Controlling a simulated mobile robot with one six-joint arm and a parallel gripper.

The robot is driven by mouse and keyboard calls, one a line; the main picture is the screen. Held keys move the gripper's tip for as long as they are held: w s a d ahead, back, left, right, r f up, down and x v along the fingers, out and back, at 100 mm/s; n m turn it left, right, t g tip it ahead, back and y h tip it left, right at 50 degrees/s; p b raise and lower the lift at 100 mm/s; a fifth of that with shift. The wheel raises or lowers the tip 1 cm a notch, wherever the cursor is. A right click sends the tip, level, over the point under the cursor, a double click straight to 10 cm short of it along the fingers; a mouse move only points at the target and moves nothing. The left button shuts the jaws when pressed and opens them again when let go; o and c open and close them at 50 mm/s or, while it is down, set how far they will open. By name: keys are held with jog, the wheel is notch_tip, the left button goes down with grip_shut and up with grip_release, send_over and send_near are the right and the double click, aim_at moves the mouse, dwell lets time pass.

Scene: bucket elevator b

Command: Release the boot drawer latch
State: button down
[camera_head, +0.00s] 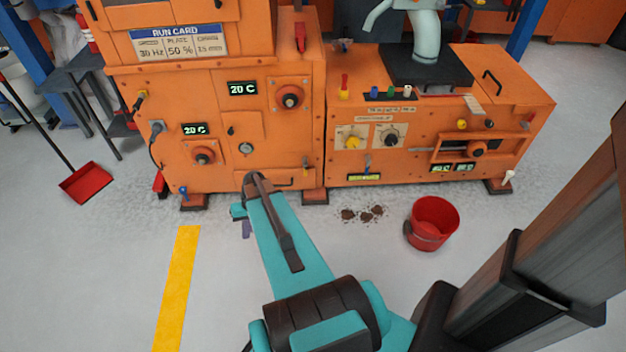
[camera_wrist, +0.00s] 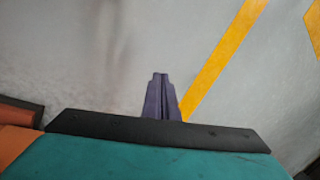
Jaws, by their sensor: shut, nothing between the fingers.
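My gripper (camera_wrist: 161,95) shows in the wrist view as two purple fingers pressed together, with only grey floor and part of a yellow stripe behind them. In the head view the gripper (camera_head: 246,229) is a small purple piece at the far end of my teal arm, low in front of the left orange machine (camera_head: 225,120). I cannot tell for certain which part is the boot drawer latch.
A red bucket (camera_head: 432,222) stands on the floor to the right, beside brown spilled clumps (camera_head: 362,214). A second orange machine (camera_head: 430,140) with knobs adjoins on the right. A yellow floor stripe (camera_head: 177,290) runs at left, near a red dustpan (camera_head: 86,183).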

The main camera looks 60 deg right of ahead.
jog(key=d+f+m+t+h+b, duration=0.15)
jog(key=d+b, duration=0.45)
jog(key=d, duration=0.8)
jog(key=m+t+h+b, duration=0.4)
jog(key=b, duration=0.7)
send_near(305, 168)
jog(key=s+d+f, duration=0.1)
jog(key=s+d, duration=0.2)
jog(key=s, duration=0.4)
jog(key=shift+s, duration=0.3)
jog(key=shift+d+f+y, duration=0.1)
jog(key=shift+f+y, duration=0.05)
jog(key=shift+y, duration=0.1)
jog(key=w+f+b, duration=0.6)
jog(key=w+f, duration=0.2)
jog(key=w, duration=0.1)
jog(key=shift+w, duration=0.25)
